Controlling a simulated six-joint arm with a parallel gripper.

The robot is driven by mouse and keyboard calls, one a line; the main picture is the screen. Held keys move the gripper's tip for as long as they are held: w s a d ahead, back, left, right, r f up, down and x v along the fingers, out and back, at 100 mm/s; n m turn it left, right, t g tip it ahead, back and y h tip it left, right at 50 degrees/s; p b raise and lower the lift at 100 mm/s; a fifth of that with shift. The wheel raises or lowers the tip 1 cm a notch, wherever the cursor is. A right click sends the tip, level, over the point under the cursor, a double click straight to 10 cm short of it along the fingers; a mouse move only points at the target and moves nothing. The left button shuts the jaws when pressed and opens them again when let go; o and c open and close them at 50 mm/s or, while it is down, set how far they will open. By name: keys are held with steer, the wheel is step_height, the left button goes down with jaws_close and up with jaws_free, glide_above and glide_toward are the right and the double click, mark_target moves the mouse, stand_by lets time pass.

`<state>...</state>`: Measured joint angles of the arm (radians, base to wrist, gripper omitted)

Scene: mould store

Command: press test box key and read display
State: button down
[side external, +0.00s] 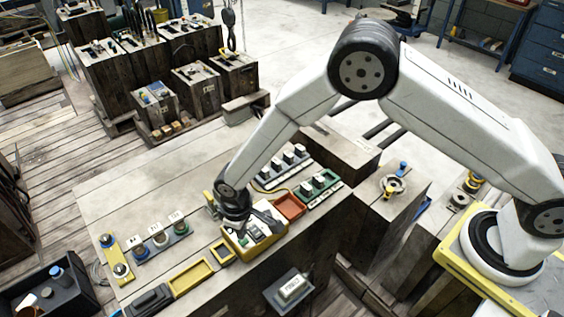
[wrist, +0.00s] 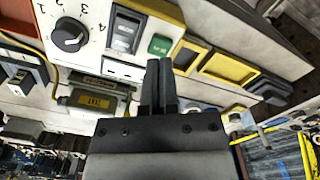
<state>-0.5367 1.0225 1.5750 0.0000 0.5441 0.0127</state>
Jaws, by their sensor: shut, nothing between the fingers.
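The test box (side external: 262,246) is a yellow-edged case with a pale face on the wooden bench, partly hidden by my gripper in the side view. I cannot read any digits on the display. My gripper (wrist: 160,63) is shut and empty, its dark fingertips just below the green key in the picture. I cannot tell whether they touch it. The side view shows my gripper (side external: 258,219) low over the box face.
Yellow trays (side external: 191,278) lie left of the box. An orange tray (side external: 289,206) and a green switch strip (side external: 319,188) lie to its right. The bench's back left is clear.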

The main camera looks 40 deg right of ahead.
steer(key=shift+f, duration=1.1)
stand_by(1.1)
steer(key=shift+r, duration=3.5)
steer(key=shift+d+r, duration=0.2)
steer(key=shift+d, duration=0.05)
steer(key=s+d+r+m+t, duration=0.1)
steer(key=s+d+r, duration=0.3)
steer(key=d, duration=0.4)
steer(key=s+d+r+m, duration=0.3)
steer(key=s+d+r, duration=0.2)
steer(key=d, duration=0.3)
steer(key=s+d+r+m+t, duration=0.1)
steer(key=s+d+r, duration=0.3)
steer(key=d, duration=0.4)
steer(key=shift+s+d+r+m+t, duration=0.2)
steer(key=shift+s+r+m+t, duration=0.1)
steer(key=shift+s+m, duration=0.15)
